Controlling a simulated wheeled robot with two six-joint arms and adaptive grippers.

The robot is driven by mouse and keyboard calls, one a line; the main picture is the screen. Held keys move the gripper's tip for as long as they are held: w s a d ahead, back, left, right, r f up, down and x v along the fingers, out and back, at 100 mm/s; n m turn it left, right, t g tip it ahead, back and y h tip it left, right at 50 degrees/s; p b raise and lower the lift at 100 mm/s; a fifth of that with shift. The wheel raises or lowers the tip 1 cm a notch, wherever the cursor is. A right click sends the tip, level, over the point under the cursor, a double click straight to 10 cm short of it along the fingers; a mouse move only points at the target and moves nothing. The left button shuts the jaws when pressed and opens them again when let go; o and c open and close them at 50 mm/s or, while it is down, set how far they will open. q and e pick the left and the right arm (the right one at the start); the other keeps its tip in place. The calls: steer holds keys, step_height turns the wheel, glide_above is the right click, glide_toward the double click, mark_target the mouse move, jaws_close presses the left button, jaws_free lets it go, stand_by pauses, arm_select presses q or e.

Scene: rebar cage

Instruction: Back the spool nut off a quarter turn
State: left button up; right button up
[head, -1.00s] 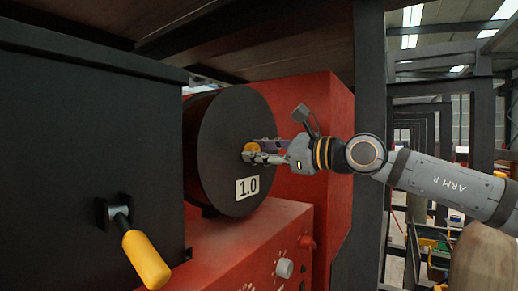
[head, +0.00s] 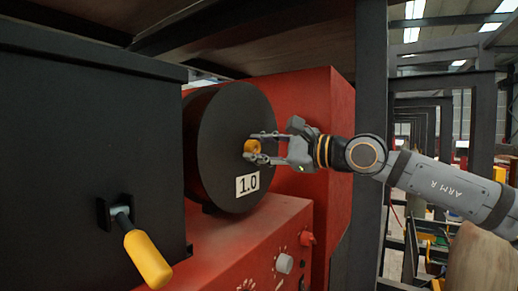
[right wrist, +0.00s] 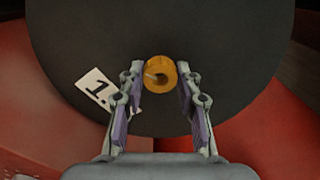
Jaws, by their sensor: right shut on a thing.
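The spool nut (head: 251,146) is a small yellow-orange knob at the centre of the black spool face (head: 228,120). The white "1.0" label (head: 247,184) is low on the spool face. My left gripper is not in view.
The spool sits in a red machine (head: 312,110) with a grey knob (head: 284,263) and a red knob (head: 306,239) below. A black box (head: 80,150) with a yellow-handled lever (head: 146,259) stands at left. A dark post (head: 369,90) rises behind my right arm.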

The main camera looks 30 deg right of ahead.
steer(key=o, duration=1.1)
steer(key=shift+s, duration=0.2)
steer(key=shift+o, duration=0.2)
steer(key=shift+w, duration=0.1)
